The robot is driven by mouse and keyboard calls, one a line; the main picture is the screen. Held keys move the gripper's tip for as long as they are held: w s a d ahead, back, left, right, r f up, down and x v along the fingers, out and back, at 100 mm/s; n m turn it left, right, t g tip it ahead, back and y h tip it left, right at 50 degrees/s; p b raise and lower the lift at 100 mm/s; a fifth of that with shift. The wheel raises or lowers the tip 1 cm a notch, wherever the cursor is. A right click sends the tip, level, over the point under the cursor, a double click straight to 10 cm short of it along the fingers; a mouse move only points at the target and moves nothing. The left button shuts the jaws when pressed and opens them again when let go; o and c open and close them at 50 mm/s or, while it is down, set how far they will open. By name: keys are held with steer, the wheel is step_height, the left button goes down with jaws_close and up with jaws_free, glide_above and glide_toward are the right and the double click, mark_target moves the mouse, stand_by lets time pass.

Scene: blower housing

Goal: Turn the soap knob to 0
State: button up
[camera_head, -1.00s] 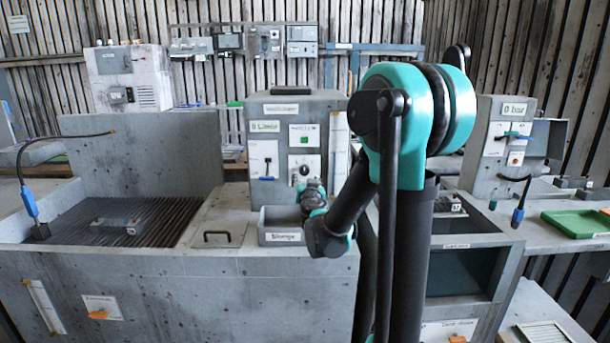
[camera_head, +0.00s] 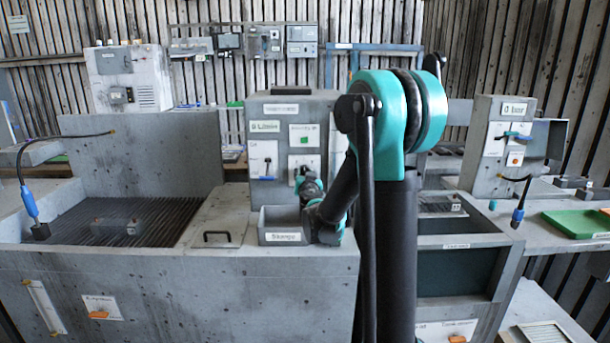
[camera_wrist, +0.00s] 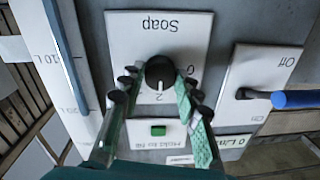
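The soap knob (camera_wrist: 160,72) is a round black dial on a white plate marked "Soap" (camera_wrist: 185,35), seen upside down in the wrist view. A "0" shows right of the knob and a "2" below it. A pale mark on the knob's lower side seems to face the 2. My gripper (camera_wrist: 160,88) is open, with one finger pair left of the knob and the other right of it; I cannot tell whether they touch it. In the head view my gripper (camera_head: 308,182) is in front of the panel and hides the knob.
A green button (camera_wrist: 158,130) lies on the plate beside the knob. A blue-handled switch (camera_wrist: 297,99) marked "Off" is at the right in the wrist view, and a level gauge (camera_wrist: 68,55) at the left. A storage bin (camera_head: 283,237) stands below the panel.

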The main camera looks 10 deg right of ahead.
steer(key=c, duration=0.4)
steer(key=shift+o, duration=0.2)
steer(key=shift+n, duration=0.4)
steer(key=n, duration=1.2)
steer(key=shift+r+g+h, duration=0.1)
steer(key=shift+g+h, duration=0.2)
steer(key=shift+a+n, duration=0.1)
steer(key=shift+n, duration=2.1)
